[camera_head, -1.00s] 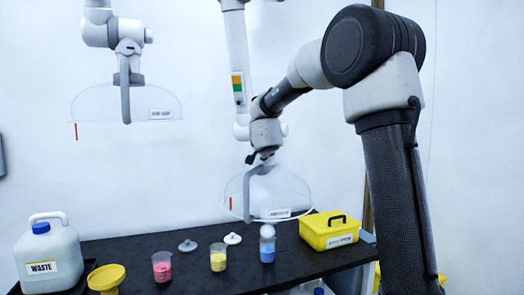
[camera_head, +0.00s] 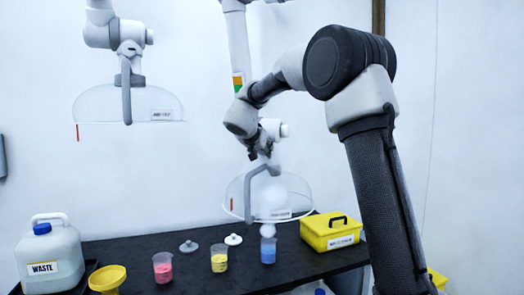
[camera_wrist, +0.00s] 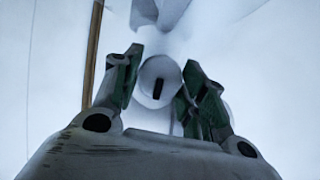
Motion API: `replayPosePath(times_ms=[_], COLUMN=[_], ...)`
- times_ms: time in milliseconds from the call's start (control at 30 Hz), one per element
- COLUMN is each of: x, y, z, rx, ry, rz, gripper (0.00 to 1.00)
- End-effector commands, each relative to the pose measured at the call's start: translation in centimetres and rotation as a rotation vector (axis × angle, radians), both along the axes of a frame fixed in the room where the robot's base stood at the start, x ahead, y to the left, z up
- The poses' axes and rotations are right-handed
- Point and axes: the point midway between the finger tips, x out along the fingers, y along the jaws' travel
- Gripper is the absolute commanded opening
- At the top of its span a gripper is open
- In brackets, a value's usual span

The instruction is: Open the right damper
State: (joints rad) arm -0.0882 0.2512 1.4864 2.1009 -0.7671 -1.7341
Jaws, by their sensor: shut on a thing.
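The right extraction arm hangs over the bench with a clear dome hood (camera_head: 292,192) and a grey bracket. At its joint above the hood is a white knob (camera_head: 284,130), which I take for the right damper. In the wrist view a round white knob (camera_wrist: 153,90) with a dark slot sits between the green-padded fingers of my gripper (camera_wrist: 160,60). My gripper (camera_head: 262,150) is shut on it. In the head view my wrist covers part of the joint, and the fingertip contact is hard to see.
A second extraction arm with a clear hood (camera_head: 100,103) hangs at left. On the black bench (camera_head: 200,275) stand a waste jug (camera_head: 60,248), a yellow funnel (camera_head: 108,279), red (camera_head: 163,268), yellow (camera_head: 219,258) and blue (camera_head: 268,249) beakers, and a yellow box (camera_head: 331,232).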

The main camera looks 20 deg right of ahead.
Motion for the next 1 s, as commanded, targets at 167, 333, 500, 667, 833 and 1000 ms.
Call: replayPosePath(times_ms=[167,333,500,667,833,1000], x=[0.08,0.1,0.09,0.08,0.08,0.07], y=[0.09,0.1,0.07,0.06,0.06,0.05], z=[0.1,0.12,0.1,0.09,0.08,0.06], rx=[-0.054,-0.081,-0.091,-0.091,-0.09,-0.09], ry=[0.043,0.067,0.075,0.075,0.075,0.075], rz=[0.001,0.001,0.001,0.001,0.001,0.001], gripper=[0.18,0.18,0.18,0.18,0.47,0.63])
